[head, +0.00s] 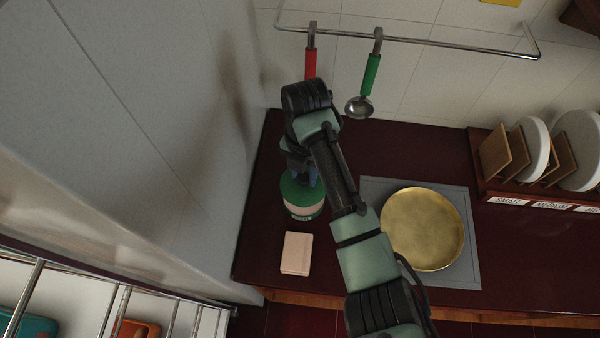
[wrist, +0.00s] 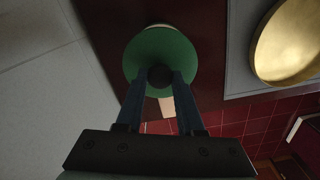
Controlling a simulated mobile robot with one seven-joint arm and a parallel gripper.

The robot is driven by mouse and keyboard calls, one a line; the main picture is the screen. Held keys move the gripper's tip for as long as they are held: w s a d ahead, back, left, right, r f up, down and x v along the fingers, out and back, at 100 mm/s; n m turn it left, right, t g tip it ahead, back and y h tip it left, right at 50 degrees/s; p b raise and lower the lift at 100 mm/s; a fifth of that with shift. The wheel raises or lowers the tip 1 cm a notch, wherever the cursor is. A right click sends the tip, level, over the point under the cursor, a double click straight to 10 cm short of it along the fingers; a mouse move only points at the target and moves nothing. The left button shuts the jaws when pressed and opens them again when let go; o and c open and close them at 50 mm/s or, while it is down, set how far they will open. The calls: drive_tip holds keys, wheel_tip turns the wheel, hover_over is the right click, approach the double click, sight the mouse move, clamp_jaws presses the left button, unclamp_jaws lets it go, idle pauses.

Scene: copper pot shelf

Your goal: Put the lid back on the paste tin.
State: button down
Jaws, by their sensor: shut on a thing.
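The green lid (head: 292,192) is over the paste tin (head: 304,211), a pale round tin with a green band, at the left of the dark red counter. I cannot tell whether the lid is fully seated or slightly above the rim. My gripper (head: 303,177) is above the lid, partly hidden by my arm in the head view. In the wrist view, the fingers (wrist: 160,76) are shut on the dark knob of the lid (wrist: 160,48). A sliver of pale tin (wrist: 159,27) shows past the lid's far edge.
A pale block (head: 296,253) lies in front of the tin. A brass round pan (head: 422,229) rests on a grey mat (head: 375,188) to the right. A plate rack (head: 478,180) stands further right. A ladle (head: 360,106) hangs from the rail (head: 430,41). A pale wall (head: 200,130) is close at left.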

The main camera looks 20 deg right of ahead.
sight(304, 187)
drive_tip(key=shift+f+b, duration=2.1)
drive_tip(key=shift+f, duration=0.15)
drive_tip(key=shift+f+b, duration=0.45)
drive_tip(key=shift+f, duration=0.4)
drive_tip(key=shift+p, duration=0.35)
drive_tip(key=shift+f, duration=0.15)
idle(0.5)
unclamp_jaws()
idle(0.3)
drive_tip(key=shift+p, duration=0.35)
